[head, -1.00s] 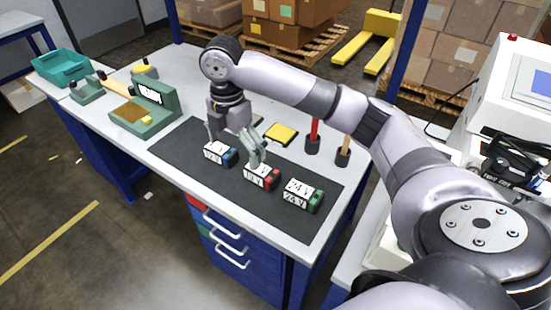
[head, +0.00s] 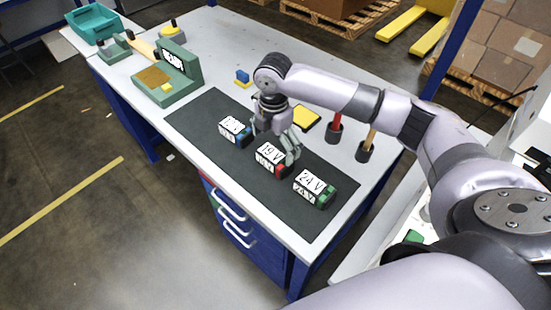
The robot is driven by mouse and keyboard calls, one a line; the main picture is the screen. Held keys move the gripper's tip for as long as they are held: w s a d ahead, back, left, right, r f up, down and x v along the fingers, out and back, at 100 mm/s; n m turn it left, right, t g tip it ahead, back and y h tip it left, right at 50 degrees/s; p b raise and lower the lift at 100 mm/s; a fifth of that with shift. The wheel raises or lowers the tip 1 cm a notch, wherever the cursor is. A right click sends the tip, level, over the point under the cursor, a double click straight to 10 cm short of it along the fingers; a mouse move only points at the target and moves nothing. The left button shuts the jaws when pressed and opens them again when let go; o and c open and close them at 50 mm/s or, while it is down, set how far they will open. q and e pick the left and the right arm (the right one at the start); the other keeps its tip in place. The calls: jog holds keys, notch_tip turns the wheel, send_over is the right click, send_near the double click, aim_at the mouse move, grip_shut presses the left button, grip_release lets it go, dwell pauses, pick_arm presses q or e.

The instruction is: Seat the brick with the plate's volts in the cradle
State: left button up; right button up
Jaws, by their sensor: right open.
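Three dark bricks with white labels lie in a row on the dark mat (head: 205,108). The left brick (head: 233,129) has a blue end and its label is hard to read. The middle brick (head: 268,156) reads 19 V and has a red end. The right brick (head: 312,186) reads 24 V and has a green end. My right gripper (head: 276,146) is open, its fingers pointing down at the 19 V brick and partly covering its far side. The green cradle fixture (head: 190,76) stands at the far left with a plate (head: 173,59) whose text I cannot read. My left gripper is out of view.
A teal bin (head: 95,22) stands at the far left. A small blue and yellow block (head: 242,77) and a yellow pad (head: 306,117) lie behind the mat. Two holders with a red tool (head: 335,122) and a wooden-handled tool (head: 368,143) stand at right.

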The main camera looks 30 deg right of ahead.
aim_at(275, 156)
jog(key=shift+d+f+p, duration=0.1)
jog(key=shift+f+p, duration=0.3)
jog(key=shift+f, duration=2.65)
jog(key=c, duration=1.3)
